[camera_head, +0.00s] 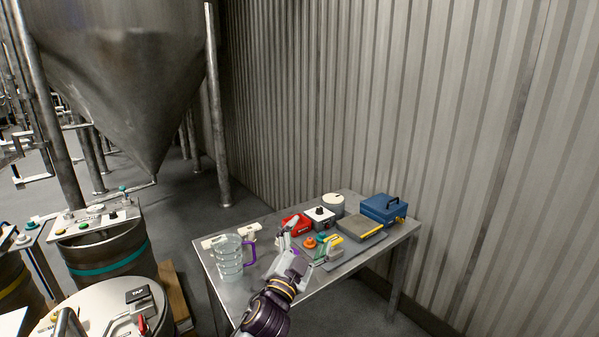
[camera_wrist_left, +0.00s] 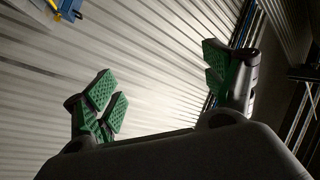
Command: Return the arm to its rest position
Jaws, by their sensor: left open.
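My left gripper (camera_head: 304,243) reaches over the metal workbench (camera_head: 262,286) from the bottom of the head view. Its fingers are spread, and I see nothing held between them. In the left wrist view the gripper (camera_wrist_left: 163,80) shows two separated fingers with green pads, with only the corrugated wall behind the gap. The gripper and wrist cover part of the bench and some items there. Whether the fingers touch anything on the bench, I cannot tell. My right gripper is not in view.
A clear jug (camera_head: 229,258) with a purple handle stands left of the gripper. A red item (camera_head: 295,224), a blue toolbox (camera_head: 383,208) and a grey-yellow case (camera_head: 357,228) sit behind and right. A corrugated wall (camera_head: 400,100) backs the bench. Barrels (camera_head: 105,250) stand left.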

